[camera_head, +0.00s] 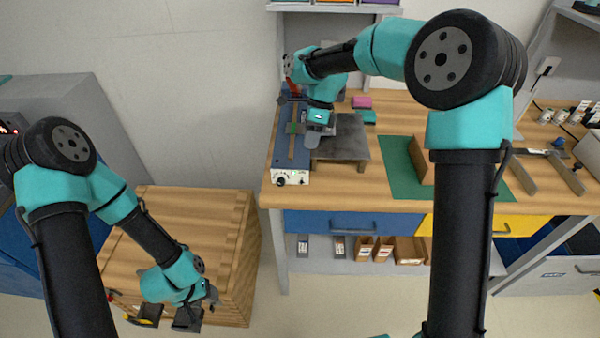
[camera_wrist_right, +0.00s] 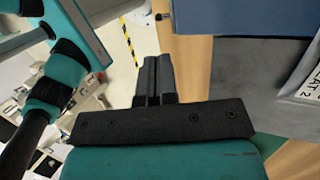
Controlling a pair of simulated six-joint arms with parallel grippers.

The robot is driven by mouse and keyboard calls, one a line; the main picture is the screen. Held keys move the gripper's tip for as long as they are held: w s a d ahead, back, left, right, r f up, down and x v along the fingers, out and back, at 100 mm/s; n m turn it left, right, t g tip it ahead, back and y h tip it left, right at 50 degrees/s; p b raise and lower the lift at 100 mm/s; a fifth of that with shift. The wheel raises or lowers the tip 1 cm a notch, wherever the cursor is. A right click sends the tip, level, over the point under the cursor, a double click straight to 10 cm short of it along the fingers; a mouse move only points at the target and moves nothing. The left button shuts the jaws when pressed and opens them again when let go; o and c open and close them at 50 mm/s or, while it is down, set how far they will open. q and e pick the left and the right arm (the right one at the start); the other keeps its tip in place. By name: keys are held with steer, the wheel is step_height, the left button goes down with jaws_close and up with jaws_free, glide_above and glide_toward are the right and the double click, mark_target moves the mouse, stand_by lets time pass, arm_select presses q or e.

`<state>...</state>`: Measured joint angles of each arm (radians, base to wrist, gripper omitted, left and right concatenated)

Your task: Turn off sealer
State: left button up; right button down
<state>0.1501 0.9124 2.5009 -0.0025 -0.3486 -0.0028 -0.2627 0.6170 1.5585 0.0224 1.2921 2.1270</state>
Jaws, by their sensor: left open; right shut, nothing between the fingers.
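The sealer (camera_head: 290,177) is a long blue unit at the left end of the wooden workbench, with a white front panel bearing a dark knob (camera_head: 281,181) and small marks too small to read. A grey plate (camera_head: 343,147) adjoins it on the right. My right gripper (camera_head: 314,138) is over the sealer and plate, behind the front panel. In the right wrist view its fingers (camera_wrist_right: 157,80) are together and empty, beside a blue body (camera_wrist_right: 240,18) with a small knob (camera_wrist_right: 163,17) at its end. My left gripper (camera_head: 168,318) is open and empty, low near the wooden crate.
A green mat (camera_head: 400,180) with a brown upright piece lies right of the plate. Pink (camera_head: 361,102) and teal blocks lie behind it. The wooden crate (camera_head: 180,205) stands left of the bench. Bottles and small parts fill the bench's far right.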

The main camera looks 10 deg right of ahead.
mark_target(303, 180)
steer(key=shift+f, duration=0.1)
steer(key=x, duration=1)
steer(key=shift+a, duration=0.1)
stand_by(0.5)
